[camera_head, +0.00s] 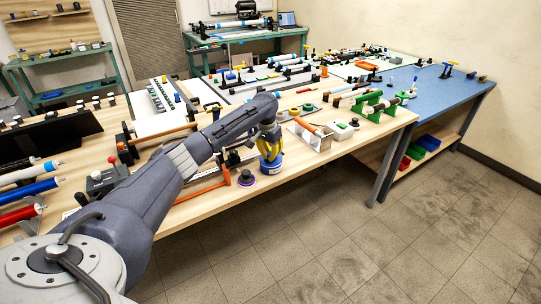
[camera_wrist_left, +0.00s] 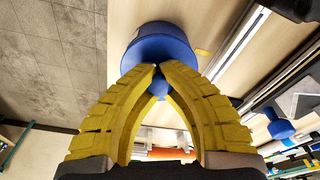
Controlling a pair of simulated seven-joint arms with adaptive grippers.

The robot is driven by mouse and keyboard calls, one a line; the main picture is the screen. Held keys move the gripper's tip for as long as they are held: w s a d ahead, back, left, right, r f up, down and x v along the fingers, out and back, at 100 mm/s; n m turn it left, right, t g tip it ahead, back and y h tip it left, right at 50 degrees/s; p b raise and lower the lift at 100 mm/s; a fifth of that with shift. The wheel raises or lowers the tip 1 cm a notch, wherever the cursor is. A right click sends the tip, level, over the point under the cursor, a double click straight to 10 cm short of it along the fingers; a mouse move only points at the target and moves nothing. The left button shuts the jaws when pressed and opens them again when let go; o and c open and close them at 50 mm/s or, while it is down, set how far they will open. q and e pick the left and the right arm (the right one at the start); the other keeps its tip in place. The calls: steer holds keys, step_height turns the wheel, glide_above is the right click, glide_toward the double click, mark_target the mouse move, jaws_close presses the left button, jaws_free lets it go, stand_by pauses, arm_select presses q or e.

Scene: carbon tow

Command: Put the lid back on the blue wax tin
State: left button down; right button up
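My left gripper (camera_head: 270,158), with yellow fingers, points down at the front edge of the wooden table. In the left wrist view its fingertips (camera_wrist_left: 158,72) close in around the small knob of a blue round lid (camera_wrist_left: 150,50). The blue wax tin (camera_head: 271,169) stands on the table directly under the gripper; its paler side (camera_wrist_left: 152,29) shows beyond the lid. Lid and tin are in line, but I cannot tell whether the lid is fully seated. The fingers hide part of the knob. My right gripper is not in view.
A dark round pot with a purple base (camera_head: 246,178) stands just left of the tin. An orange-handled tool (camera_head: 223,174) lies further left. A pale box (camera_head: 311,137) stands to the right. The table's front edge is close, with open floor (camera_head: 330,230) beyond.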

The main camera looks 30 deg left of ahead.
arm_select(q)
steer(key=shift+f, duration=0.1)
stand_by(0.8)
steer(key=c, duration=0.9)
jaws_free()
steer(key=shift+c, duration=0.2)
steer(key=shift+r, duration=3.5)
jaws_close()
